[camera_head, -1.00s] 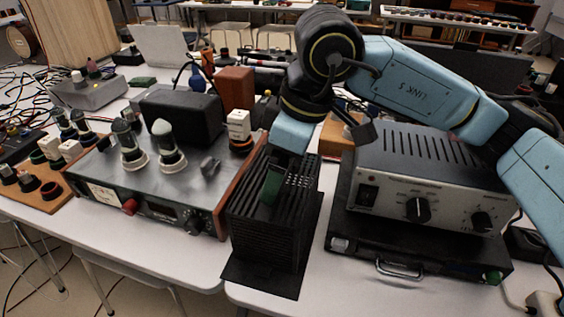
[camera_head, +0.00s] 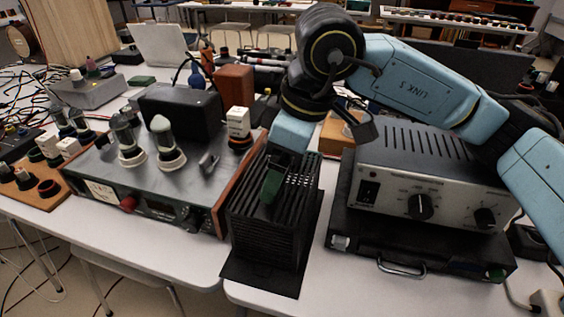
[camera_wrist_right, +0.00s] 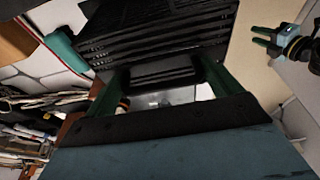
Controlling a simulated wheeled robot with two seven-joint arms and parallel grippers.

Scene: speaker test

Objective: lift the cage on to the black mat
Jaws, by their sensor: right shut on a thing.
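The cage (camera_head: 262,232) is a black slatted box at the table's front edge. The black mat (camera_head: 258,283) shows as a dark flat strip below it and along its right side. I cannot tell whether the cage touches the mat or hangs just above it. My right gripper (camera_head: 279,184) reaches down onto the cage's top and is shut on it. One green finger shows against the slats, and the other is hidden. In the right wrist view both green fingers flank a slatted part of the cage (camera_wrist_right: 165,30).
Free room beside the cage is narrow. Cables (camera_head: 25,88) lie at the far left.

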